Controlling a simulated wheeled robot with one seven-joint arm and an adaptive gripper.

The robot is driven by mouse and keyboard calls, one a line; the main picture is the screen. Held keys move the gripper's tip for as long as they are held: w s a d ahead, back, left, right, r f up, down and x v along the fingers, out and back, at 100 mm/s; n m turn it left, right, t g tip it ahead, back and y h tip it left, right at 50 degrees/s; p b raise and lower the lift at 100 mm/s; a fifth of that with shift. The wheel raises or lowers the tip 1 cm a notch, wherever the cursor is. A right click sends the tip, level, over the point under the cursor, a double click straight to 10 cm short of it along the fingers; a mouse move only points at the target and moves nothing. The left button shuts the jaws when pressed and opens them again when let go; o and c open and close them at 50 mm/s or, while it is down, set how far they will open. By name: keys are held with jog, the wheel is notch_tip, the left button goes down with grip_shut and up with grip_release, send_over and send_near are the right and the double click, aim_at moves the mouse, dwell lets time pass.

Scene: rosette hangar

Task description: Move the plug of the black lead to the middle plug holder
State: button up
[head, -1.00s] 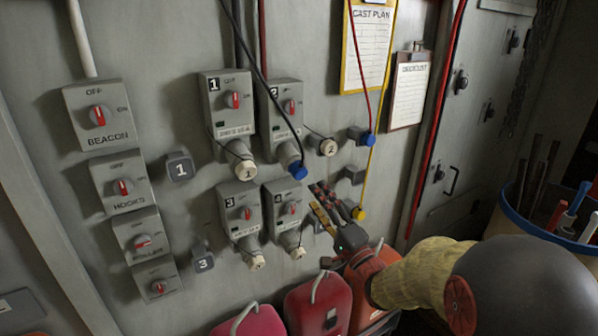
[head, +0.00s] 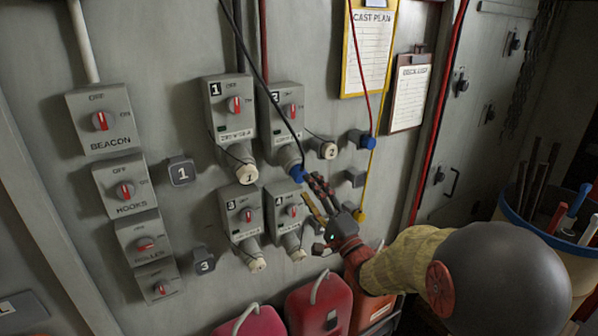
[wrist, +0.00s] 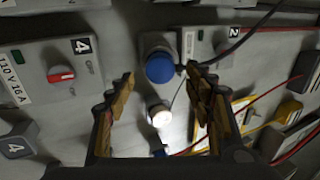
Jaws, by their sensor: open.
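The black lead (head: 262,75) hangs from above and runs to a blue plug (head: 298,173) seated in the outlet of switch box 2 (head: 284,120). My gripper (head: 315,191) is open and empty, just below and right of this plug. In the wrist view the blue plug (wrist: 160,68) lies between and beyond my two fingertips (wrist: 160,78), apart from them. The middle plug holder (head: 355,177) is a grey block in the right-hand column. It looks empty.
Above the middle holder a blue plug on a red lead sits in a holder (head: 361,140). Below it is a yellow plug (head: 360,215) on a yellow lead. A round cap (head: 327,150) hangs beside box 2. Box 4 (head: 283,213) is left of my gripper. Red cans (head: 318,306) stand below.

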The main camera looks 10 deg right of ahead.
aim_at(302, 180)
jog(key=shift+x, duration=2.5)
jog(key=shift+b, duration=0.65)
jog(key=c, duration=0.3)
grip_shut()
jog(key=shift+s+f, duration=0.1)
jog(key=shift+f, duration=0.05)
jog(key=shift+b+v, duration=1.1)
jog(key=shift+v, duration=1.75)
